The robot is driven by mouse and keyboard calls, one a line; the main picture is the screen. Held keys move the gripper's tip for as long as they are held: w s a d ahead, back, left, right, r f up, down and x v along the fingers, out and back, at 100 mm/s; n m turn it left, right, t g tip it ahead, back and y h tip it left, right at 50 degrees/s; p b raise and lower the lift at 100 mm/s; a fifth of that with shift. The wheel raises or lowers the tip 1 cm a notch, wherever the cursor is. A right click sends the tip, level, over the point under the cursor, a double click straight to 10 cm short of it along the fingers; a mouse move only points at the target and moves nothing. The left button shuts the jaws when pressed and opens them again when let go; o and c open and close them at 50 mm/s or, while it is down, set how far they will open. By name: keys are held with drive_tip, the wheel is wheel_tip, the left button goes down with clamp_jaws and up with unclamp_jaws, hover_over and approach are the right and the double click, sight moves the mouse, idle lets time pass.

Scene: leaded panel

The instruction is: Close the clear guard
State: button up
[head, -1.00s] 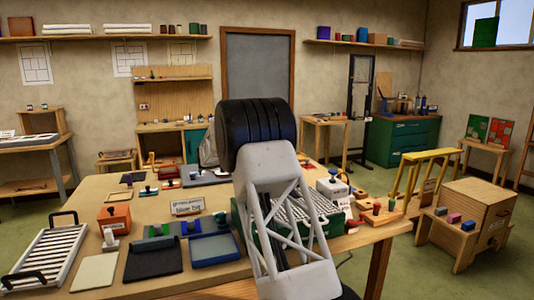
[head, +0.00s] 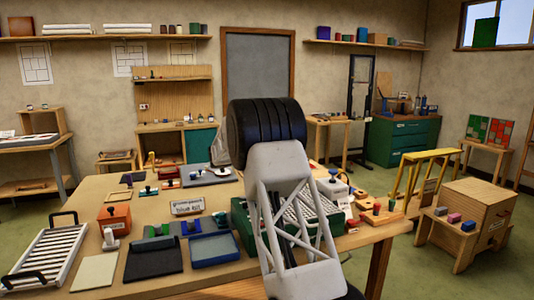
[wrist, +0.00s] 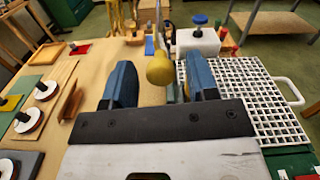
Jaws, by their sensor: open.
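My gripper (wrist: 160,78) is open, with its two blue fingers apart in the wrist view. A yellow knob (wrist: 159,68) on a thin pale upright strip shows between the fingers, with a visible gap on each side. The strip may be an edge of the clear guard; I cannot make out the clear sheet itself. Beyond and to the right stands a white box (wrist: 198,42) with a blue knob, also in the head view (head: 332,188). In the head view my arm hides the fingers and the yellow knob.
A white grid (wrist: 250,95) in a green base (head: 243,222) lies right of the fingers. A wooden block with dark and red knobs (head: 380,215) is near the table's right edge.

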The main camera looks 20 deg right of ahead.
drive_tip(key=shift+d, duration=1.45)
clamp_jaws()
